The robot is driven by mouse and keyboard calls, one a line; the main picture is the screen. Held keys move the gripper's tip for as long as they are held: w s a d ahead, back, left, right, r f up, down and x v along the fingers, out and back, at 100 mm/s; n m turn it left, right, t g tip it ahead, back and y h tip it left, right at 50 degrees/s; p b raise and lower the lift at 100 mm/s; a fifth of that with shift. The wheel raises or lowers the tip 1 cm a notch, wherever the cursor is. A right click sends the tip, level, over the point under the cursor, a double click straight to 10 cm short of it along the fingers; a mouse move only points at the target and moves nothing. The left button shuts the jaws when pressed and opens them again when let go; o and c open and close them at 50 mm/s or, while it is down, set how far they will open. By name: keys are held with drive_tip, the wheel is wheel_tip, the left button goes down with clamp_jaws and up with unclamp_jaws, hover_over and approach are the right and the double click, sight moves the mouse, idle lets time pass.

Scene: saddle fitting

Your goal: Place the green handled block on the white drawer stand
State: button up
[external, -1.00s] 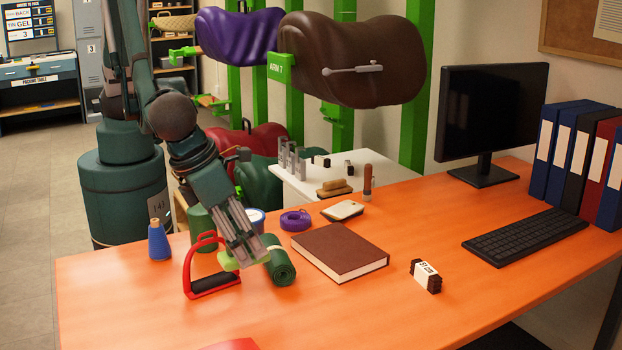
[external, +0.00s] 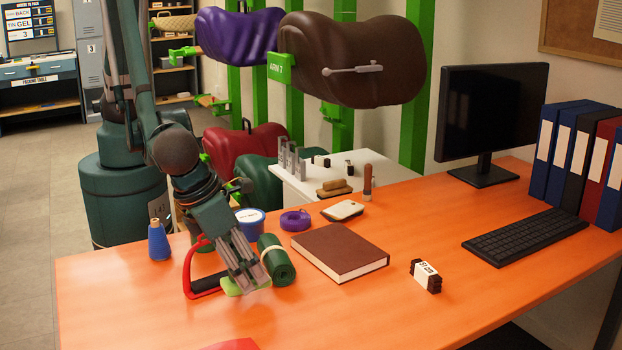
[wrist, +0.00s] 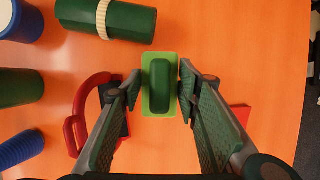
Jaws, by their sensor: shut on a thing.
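The green handled block (wrist: 172,112) has a light green base and a dark green handle; it shows between my fingertips in the wrist view. In the external view its light green base (external: 232,288) shows low over the orange table, partly hidden by my fingers; I cannot tell if it touches the table. My gripper (external: 252,280) points down and is shut on the block. The white drawer stand (external: 303,190) is behind the table's far edge, with its white top showing and its front mostly hidden.
A red stirrup (external: 206,287) is just left of the block, and a rolled green mat (external: 277,262) just right. A brown book (external: 340,250), purple roll (external: 295,220) and blue cone (external: 158,242) are nearby. Grey posts (external: 290,160) and a brush (external: 334,188) occupy part of the stand.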

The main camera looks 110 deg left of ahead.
drive_tip(key=shift+f+b, duration=0.4)
drive_tip(key=shift+f, duration=1.5)
drive_tip(key=shift+f, duration=0.2)
drive_tip(key=o, duration=0.9)
drive_tip(key=shift+r, duration=0.1)
drive_tip(key=shift+r, duration=0.1)
drive_tip(key=p+v, duration=0.2)
drive_tip(key=v, duration=1)
